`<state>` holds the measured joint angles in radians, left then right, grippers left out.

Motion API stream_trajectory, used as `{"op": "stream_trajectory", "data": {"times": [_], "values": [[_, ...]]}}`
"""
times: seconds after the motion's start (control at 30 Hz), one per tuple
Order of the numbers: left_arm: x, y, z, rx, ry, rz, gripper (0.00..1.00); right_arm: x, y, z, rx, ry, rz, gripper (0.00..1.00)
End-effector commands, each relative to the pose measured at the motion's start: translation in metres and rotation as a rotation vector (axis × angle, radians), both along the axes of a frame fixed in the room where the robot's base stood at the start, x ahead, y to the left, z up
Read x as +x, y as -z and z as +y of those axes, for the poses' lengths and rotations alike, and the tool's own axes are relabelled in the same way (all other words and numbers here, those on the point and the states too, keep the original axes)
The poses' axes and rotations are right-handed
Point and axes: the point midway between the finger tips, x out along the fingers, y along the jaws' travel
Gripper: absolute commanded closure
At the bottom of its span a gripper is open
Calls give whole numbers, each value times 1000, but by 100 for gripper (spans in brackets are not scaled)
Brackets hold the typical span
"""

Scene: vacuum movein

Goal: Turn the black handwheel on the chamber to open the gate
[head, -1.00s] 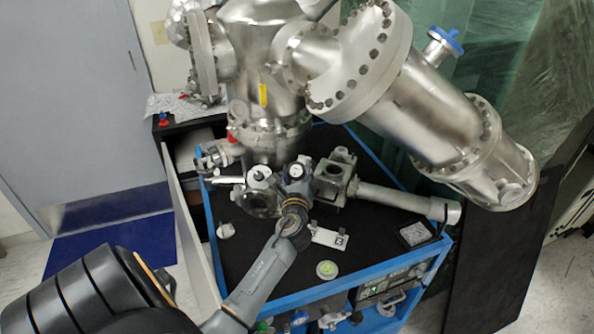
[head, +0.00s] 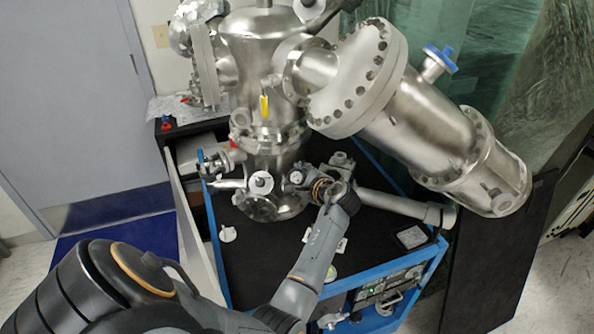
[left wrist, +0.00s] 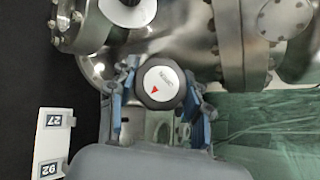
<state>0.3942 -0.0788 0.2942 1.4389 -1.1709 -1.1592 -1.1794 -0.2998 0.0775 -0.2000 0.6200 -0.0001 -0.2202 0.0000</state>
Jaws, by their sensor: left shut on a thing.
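The black handwheel (left wrist: 160,85) shows in the left wrist view as a dark round knob with a white cap and a red arrow. In the head view its small pale cap (head: 296,177) shows low on the front of the steel chamber (head: 262,95). My left gripper (left wrist: 157,108) has its blue-padded fingers on either side of the handwheel and is shut on it. In the head view the left gripper (head: 304,182) reaches the knob from the right, and its wrist hides part of the fittings behind. I do not see my right gripper.
The chamber stands on a blue-framed cart with a black top (head: 250,275). A large steel cylinder (head: 430,115) hangs over the right side. A horizontal tube (head: 400,205) runs right of my wrist. A white label plate (left wrist: 52,145) lies on the cart top.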

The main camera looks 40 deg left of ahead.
Motion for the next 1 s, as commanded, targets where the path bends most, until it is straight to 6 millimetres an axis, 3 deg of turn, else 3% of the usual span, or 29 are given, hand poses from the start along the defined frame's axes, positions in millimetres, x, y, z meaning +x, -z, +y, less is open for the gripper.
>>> {"op": "stream_trajectory", "data": {"times": [0.5, 1.0], "values": [[0, -3, 0, -300, -323, -119, 82, 0, -35, -3, -3, -2, 0, 60], [-1, 1, 0, -433, -466, -171, 82, 0, -47, -3, -4, -2, 0, 60]]}}
